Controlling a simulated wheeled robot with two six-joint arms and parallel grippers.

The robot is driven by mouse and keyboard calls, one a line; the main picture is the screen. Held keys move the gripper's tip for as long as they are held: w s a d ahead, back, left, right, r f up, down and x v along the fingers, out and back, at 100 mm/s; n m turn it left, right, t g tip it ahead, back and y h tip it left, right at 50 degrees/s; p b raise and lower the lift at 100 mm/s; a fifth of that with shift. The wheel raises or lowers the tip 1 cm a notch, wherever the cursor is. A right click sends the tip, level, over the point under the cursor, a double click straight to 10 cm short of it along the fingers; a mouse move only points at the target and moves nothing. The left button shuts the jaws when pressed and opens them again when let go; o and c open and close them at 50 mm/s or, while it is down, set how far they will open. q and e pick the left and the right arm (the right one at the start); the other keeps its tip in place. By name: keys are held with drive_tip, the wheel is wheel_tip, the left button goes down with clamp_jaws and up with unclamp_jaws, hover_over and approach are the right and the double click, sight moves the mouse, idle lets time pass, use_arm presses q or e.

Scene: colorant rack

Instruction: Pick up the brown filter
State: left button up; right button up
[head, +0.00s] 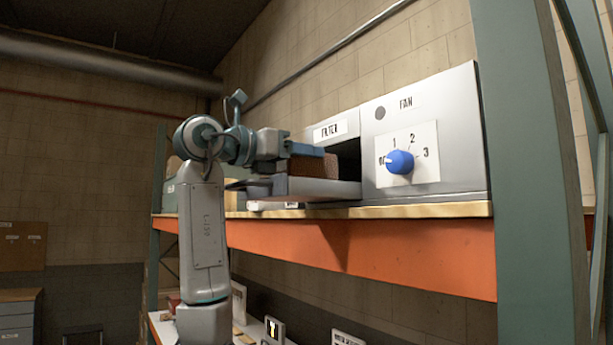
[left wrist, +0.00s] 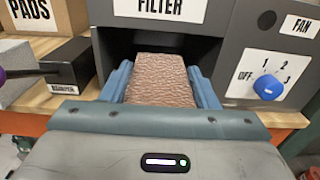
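The brown filter (left wrist: 162,80) is a textured block in front of the dark opening of the grey box labelled FILTER (left wrist: 165,25). My left gripper (left wrist: 162,88) has one blue finger along each side of it, and the filter fills the gap between them. In the head view my left gripper (head: 305,150) is at the filter (head: 318,168), partly covering it. The filter is just above or in the pulled-out grey drawer (head: 322,189); I cannot tell which. My right gripper is in neither view.
A blue fan knob (head: 399,161) sticks out of the panel right of the opening. Boxes, one marked PADS (left wrist: 42,12), and a dark rod with a purple end (left wrist: 35,73) are to the left. The orange shelf beam (head: 370,248) runs below.

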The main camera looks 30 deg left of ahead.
use_arm(q)
drive_tip(key=shift+c, duration=0.6)
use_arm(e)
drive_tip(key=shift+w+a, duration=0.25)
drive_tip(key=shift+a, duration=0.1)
use_arm(q)
drive_tip(key=shift+r, duration=0.1)
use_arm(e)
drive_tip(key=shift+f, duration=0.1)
